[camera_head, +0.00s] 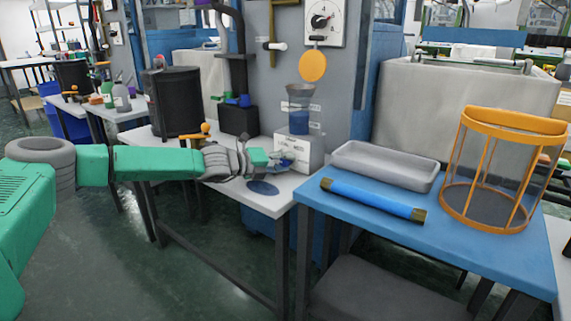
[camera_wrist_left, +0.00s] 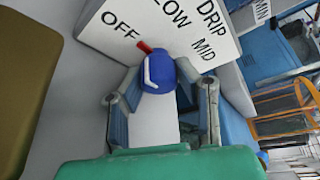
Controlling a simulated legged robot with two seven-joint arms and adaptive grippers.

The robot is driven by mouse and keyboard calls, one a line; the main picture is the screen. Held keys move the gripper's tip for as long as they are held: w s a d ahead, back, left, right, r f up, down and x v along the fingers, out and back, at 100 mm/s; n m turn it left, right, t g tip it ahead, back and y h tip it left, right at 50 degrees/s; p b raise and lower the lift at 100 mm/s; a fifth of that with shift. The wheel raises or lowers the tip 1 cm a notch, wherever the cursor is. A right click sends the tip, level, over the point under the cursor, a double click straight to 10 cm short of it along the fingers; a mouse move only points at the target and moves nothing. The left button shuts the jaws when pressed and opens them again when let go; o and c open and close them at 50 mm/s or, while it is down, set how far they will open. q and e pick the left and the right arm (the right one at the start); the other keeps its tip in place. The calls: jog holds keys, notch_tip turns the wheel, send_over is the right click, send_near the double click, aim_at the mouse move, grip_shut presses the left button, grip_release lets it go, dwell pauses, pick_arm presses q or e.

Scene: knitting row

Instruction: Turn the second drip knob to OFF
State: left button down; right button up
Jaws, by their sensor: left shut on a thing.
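The drip knob is a blue cap (camera_wrist_left: 158,74) with a white line and a red pointer (camera_wrist_left: 145,47) on a white panel (camera_wrist_left: 105,30) lettered DRIP, OFF, LOW and MID. The red pointer lies close to the OFF lettering, on its LOW side. My left gripper (camera_wrist_left: 160,82) is shut on the knob, with a finger at either side. In the head view, my left gripper (camera_head: 275,158) is at the front of the white box (camera_head: 310,150) below a blue-filled container (camera_head: 299,122). My right gripper is not in view.
A blue table (camera_head: 330,222) at the right holds a grey tray (camera_head: 385,165), a blue tube (camera_head: 372,200) and an orange cage (camera_head: 500,170). A black cylinder (camera_head: 175,103) stands on the white table left of the box. An orange disc (camera_head: 313,66) hangs above.

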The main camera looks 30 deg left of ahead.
pick_arm(q)
jog(key=shift+a+f, duration=0.15)
jog(key=shift+a, duration=0.1)
dwell(0.3)
jog(key=c, duration=1.5)
grip_release()
jog(key=shift+s+a, duration=0.1)
jog(key=v, duration=1)
jog(key=shift+s+a, duration=0.1)
jog(key=shift+s, duration=0.05)
jog(key=shift+s+a, duration=0.3)
jog(key=shift+s, duration=0.35)
